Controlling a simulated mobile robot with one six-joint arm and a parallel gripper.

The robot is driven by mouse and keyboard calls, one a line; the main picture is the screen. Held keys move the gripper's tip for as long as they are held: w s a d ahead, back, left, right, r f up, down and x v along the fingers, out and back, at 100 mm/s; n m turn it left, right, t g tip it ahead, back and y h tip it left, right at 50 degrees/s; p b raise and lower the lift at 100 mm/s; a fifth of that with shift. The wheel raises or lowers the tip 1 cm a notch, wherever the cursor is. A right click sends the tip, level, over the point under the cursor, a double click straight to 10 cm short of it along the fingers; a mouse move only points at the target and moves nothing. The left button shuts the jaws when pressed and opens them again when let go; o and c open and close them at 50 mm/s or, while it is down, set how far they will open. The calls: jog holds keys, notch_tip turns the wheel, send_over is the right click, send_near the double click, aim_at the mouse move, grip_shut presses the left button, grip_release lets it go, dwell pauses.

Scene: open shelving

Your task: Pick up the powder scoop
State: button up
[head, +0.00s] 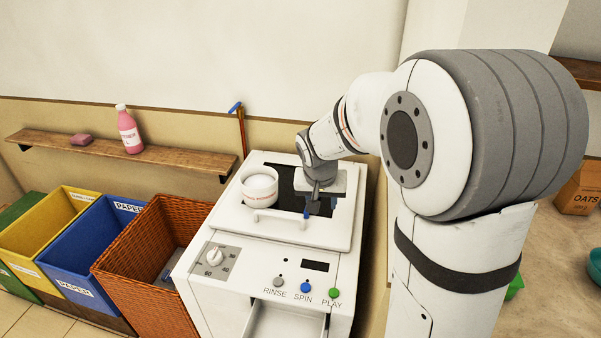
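A small blue piece (306,212), possibly the powder scoop, shows just below my gripper (317,203) on top of the white washing machine (257,226). Most of it is hidden or too small to make out. My gripper points down over the dark window in the machine's lid, to the right of a round white tub (260,180) with red lettering. The fingers are dark and small here, and I cannot tell whether they are open or shut on the blue piece.
An orange wicker basket (131,270), a blue bin (75,247) and a yellow bin (40,226) stand left of the machine. The machine's front drawer (283,321) is pulled out.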

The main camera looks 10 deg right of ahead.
jog(key=shift+m+t, duration=0.3)
jog(key=shift+m, duration=0.4)
jog(key=w+f, duration=0.1)
jog(key=w, duration=0.2)
jog(key=w+a+f+p, duration=0.1)
jog(key=w+f, duration=0.1)
jog(key=w, duration=0.2)
jog(key=w+a+f+p, duration=0.1)
jog(key=w, duration=0.2)
jog(key=shift+w+f, duration=0.15)
jog(key=shift+w, duration=0.05)
jog(key=shift+w+f+p, duration=0.25)
jog(key=shift+p, duration=0.1)
jog(key=shift+d+p+x, duration=0.2)
jog(key=shift+p+x, duration=0.8)
jog(key=shift+x, duration=2.95)
jog(key=shift+s, duration=0.2)
jog(key=shift+c, duration=0.2)
grip_shut()
